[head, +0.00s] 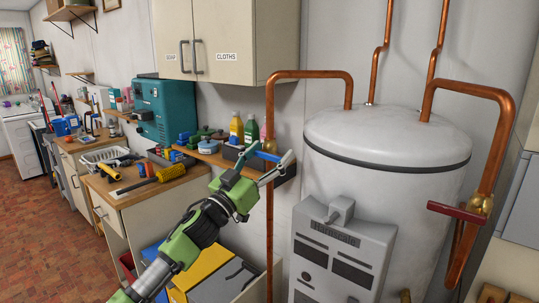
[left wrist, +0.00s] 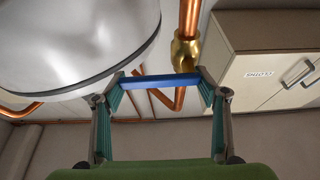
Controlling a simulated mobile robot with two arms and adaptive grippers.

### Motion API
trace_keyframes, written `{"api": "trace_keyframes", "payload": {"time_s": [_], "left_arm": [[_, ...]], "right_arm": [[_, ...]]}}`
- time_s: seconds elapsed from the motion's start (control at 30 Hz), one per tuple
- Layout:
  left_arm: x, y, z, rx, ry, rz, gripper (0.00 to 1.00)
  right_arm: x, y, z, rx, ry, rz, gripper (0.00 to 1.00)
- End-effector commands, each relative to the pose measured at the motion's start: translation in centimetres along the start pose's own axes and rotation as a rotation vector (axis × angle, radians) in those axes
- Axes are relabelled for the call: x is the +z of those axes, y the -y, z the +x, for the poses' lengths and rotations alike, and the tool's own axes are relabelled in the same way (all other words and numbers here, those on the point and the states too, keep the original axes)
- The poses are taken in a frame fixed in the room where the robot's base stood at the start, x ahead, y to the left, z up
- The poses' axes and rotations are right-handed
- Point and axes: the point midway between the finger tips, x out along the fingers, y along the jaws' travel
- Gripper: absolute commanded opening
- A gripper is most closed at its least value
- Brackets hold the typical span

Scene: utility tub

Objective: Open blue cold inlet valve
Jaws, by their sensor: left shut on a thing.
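The blue cold inlet valve handle (head: 267,158) is a flat bar on the vertical copper pipe left of the white tank. Its brass body (head: 269,146) shows just above it, and also in the left wrist view (left wrist: 185,52). My left gripper (head: 271,163) is at the valve, shut on the blue handle. In the left wrist view the handle (left wrist: 160,81) spans between the two fingertips, roughly crosswise to the pipe. The fingers partly hide the valve in the head view. My right gripper is in neither view.
The white tank (head: 385,135) stands right of the valve, with a grey box (head: 340,255) in front. A red-handled valve (head: 457,212) is on the right pipe. A shelf with bottles (head: 237,128) is behind the gripper, below the wall cabinet (head: 225,40).

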Motion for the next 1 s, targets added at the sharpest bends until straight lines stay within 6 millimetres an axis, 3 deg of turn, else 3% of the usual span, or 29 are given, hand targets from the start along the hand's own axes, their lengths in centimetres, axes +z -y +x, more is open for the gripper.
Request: {"api": "trace_keyframes", "payload": {"time_s": [0.27,0.6,1.0], "left_arm": [[-0.5,0.0,0.3,-0.034,0.001,-0.083,0.28],[-1.4,0.4,0.6,-0.129,0.0,-0.313,0.28],[-1.9,1.0,0.8,-0.216,-0.001,-0.522,0.28]], "right_arm": [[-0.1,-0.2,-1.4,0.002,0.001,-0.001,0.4],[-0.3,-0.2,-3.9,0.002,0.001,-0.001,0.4],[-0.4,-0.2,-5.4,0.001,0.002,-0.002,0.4]]}}
